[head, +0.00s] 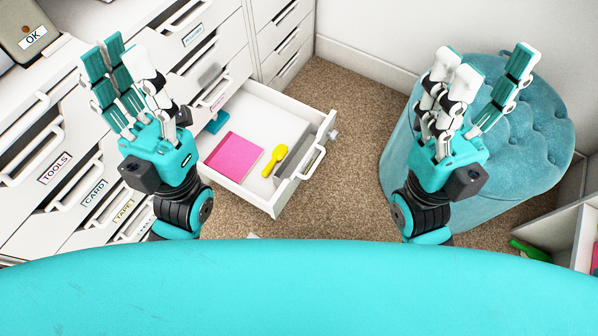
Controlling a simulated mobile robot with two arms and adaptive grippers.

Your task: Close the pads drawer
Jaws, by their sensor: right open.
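One white drawer (230,185) is pulled out from the cabinet, and I cannot read its label clearly. A pink pad (235,157) lies inside, with a teal item (217,121), a yellow item (275,160) and a grey divider or box (293,155). The drawer's handle (313,163) is on its front, facing right. My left gripper (125,65) is open and empty, raised left of the open drawer and in front of the cabinet. My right gripper (487,66) is open and empty, well right of the drawer, in front of a teal ottoman.
The teal tufted ottoman (535,150) stands at right. Closed labelled drawers, including TOOLS (55,167) and CARD (95,193), fill the left. Carpet (350,130) lies clear between drawer and ottoman. An open box or shelf (565,228) is at lower right.

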